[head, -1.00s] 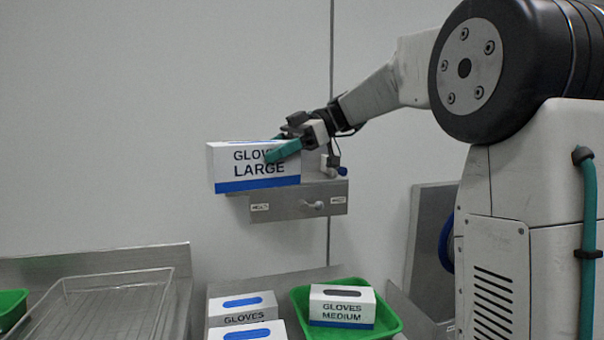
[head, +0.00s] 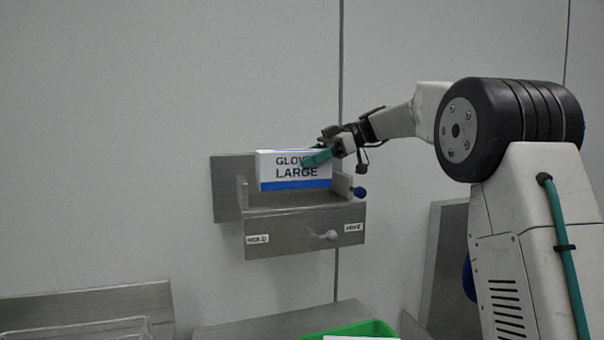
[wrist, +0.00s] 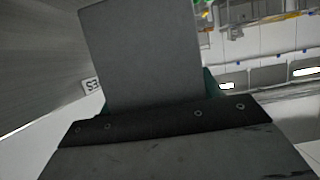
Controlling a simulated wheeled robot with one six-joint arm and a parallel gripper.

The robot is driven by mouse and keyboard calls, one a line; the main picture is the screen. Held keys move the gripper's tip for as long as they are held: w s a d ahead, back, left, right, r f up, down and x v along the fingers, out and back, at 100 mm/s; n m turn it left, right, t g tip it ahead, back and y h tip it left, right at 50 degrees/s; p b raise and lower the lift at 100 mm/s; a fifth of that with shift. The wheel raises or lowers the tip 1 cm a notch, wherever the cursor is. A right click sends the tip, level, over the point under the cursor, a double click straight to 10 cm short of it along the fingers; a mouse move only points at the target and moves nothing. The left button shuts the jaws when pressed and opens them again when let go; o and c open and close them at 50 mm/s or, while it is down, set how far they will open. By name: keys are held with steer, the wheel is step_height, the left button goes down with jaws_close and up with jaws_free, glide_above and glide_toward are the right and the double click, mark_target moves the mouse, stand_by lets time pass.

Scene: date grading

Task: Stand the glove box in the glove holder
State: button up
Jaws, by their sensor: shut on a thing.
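The glove box (head: 285,184), white with a blue lower band and the words GLOVES LARGE, is upright in the head view. My gripper (head: 318,158) is shut on its right part, green fingers across the printed front. The steel glove holder (head: 290,225) is on the wall, with a back plate, side walls and a labelled front panel. The box appears between the side walls, in front of the back plate. I cannot tell whether its bottom touches the holder floor. In the wrist view a plain grey face (wrist: 145,55), probably the box, fills the middle.
A pale knob (head: 331,235) sticks out of the holder's front panel and a dark blue knob (head: 360,192) is at its right side. Below are a steel edge (head: 90,300) and a green tray (head: 372,328), partly cut off. The wall left of the holder is clear.

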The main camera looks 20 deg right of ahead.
steer(key=shift+w+a+f, duration=0.15)
steer(key=shift+w+f, duration=1.6)
steer(key=shift+f, duration=0.1)
steer(key=shift+f, duration=0.1)
steer(key=o, duration=1.2)
steer(key=shift+f, duration=0.15)
steer(key=shift+r, duration=0.2)
steer(key=v, duration=1.2)
